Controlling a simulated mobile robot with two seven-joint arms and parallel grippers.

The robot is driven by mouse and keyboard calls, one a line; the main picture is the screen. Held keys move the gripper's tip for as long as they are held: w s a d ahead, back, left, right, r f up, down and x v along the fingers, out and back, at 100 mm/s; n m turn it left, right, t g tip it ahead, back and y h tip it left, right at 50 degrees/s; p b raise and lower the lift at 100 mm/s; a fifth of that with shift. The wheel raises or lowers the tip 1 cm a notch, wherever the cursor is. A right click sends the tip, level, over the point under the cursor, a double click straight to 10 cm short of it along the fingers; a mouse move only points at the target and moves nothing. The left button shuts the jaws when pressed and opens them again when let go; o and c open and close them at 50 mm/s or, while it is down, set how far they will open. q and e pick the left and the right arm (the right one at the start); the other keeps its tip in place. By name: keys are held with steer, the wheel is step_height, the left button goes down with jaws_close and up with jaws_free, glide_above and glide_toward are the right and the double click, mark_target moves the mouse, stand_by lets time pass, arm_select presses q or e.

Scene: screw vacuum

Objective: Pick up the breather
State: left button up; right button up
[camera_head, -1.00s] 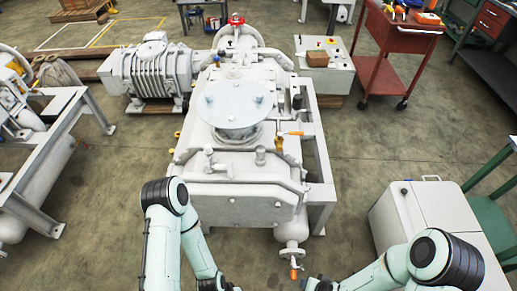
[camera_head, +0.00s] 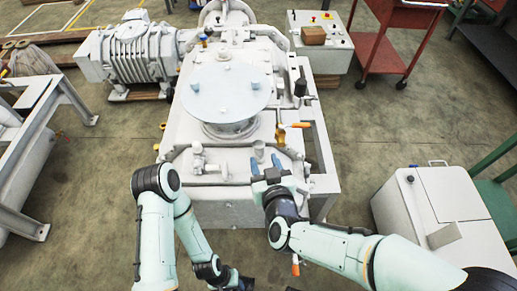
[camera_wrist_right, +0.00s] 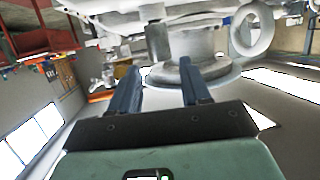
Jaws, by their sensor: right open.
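The breather, as far as I can tell, is the small grey cylinder (camera_head: 259,150) standing upright on the front top of the pale vacuum pump (camera_head: 222,168). In the right wrist view a grey cylinder (camera_wrist_right: 157,42), likely the same part, stands ahead of the fingers. My right gripper (camera_head: 265,164) is open, its two blue fingers pointing at the cylinder from the front. It also shows in the right wrist view (camera_wrist_right: 160,88), with nothing held between the fingers. My left gripper (camera_head: 243,283) is low at the bottom edge, mostly cut off, so its jaws cannot be judged.
A large round plate (camera_head: 228,92) sits on the pump behind the cylinder. An orange-handled valve (camera_head: 298,125) is to its right and a white fitting (camera_head: 200,158) to its left. A white cabinet (camera_head: 440,195) stands at right. A red cart (camera_head: 395,45) stands farther back.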

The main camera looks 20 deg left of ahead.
mark_target(260, 151)
steer(key=x, duration=0.8)
steer(key=shift+f, duration=0.25)
steer(key=shift+s, duration=0.1)
steer(key=c, duration=0.8)
